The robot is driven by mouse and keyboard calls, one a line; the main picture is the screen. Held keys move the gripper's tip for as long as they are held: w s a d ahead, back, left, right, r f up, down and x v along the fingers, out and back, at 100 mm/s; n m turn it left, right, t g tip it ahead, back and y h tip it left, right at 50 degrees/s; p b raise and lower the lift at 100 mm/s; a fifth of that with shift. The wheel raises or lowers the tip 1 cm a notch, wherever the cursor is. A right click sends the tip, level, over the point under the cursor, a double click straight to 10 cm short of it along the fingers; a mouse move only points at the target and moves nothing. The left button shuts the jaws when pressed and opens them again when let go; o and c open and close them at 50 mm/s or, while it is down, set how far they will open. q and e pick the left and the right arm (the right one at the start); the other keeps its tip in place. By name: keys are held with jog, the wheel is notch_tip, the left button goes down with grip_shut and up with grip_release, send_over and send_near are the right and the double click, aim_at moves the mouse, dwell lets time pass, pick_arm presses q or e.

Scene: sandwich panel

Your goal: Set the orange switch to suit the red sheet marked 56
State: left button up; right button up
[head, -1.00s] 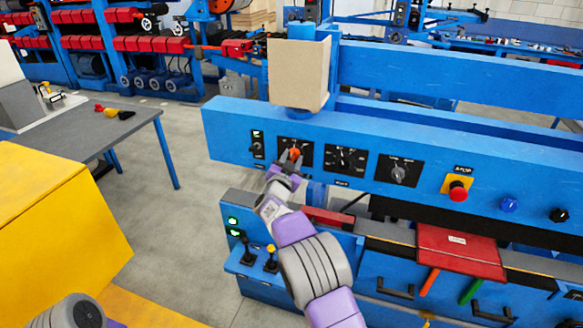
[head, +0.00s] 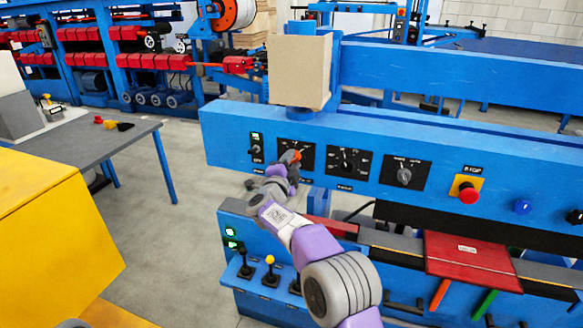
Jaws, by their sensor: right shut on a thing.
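The orange switch (head: 297,155) is a rotary knob on a black dial plate (head: 283,150) on the blue machine panel. My right gripper (head: 293,161) is shut on the orange switch, and its wrist covers the lower part of the plate. The dial's markings are too small to read. The red sheet (head: 468,263) lies at the right on the machine's lower ledge, with a small white label (head: 467,249) whose number I cannot read. My left gripper is not in view.
Right of the orange switch are a black knob dial (head: 347,162), a grey knob dial (head: 404,174), a red stop button (head: 468,193) and a blue button (head: 522,207). Small levers (head: 270,270) stand below. A grey table (head: 85,150) is at the left.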

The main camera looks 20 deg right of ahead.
jog(key=shift+m, duration=0.4)
jog(key=o, duration=1)
jog(key=v, duration=0.7)
jog(key=shift+s+a, duration=0.2)
jog(key=shift+a, duration=0.05)
